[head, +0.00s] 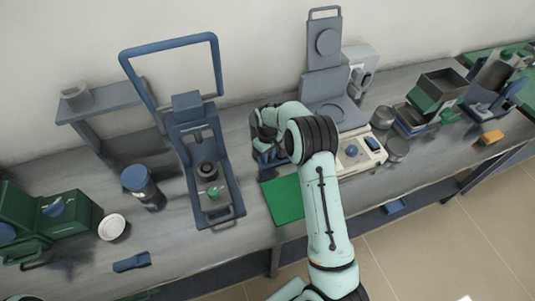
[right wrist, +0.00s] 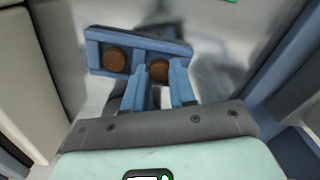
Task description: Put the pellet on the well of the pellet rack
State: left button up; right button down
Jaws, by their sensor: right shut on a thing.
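The pellet rack (right wrist: 92,52) is a blue bar with square wells, lying slightly tilted across the upper middle of the right wrist view. One round brown pellet (right wrist: 115,60) sits in its left well. Another brown pellet (right wrist: 158,70) is between the blue fingertips of my right gripper (right wrist: 157,88), at the rack's right part. The gripper is shut on this pellet; I cannot tell whether the pellet touches the well floor. In the head view my right arm reaches over the bench and hides the fingertips and most of the rack. My left gripper is not in view.
A green mat (head: 284,199) lies just in front of the right gripper. A blue-framed press (head: 206,170) stands to the left, and a grey stand (head: 326,85) is behind. A white balance (head: 361,152) is close on the right. A white bowl (head: 112,228) is further left.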

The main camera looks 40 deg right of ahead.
jog(key=shift+f, duration=0.2)
jog(key=c, duration=0.9)
grip_release()
jog(key=shift+s, duration=0.1)
jog(key=shift+a+f, duration=0.1)
jog(key=shift+f, duration=0.05)
jog(key=shift+a, duration=0.15)
jog(key=shift+d+r+p, duration=0.15)
jog(key=shift+r+p, duration=0.05)
jog(key=shift+r, duration=3.2)
jog(key=shift+d+r+p, duration=0.1)
jog(key=shift+r+p, duration=0.05)
jog(key=shift+r, duration=3.25)
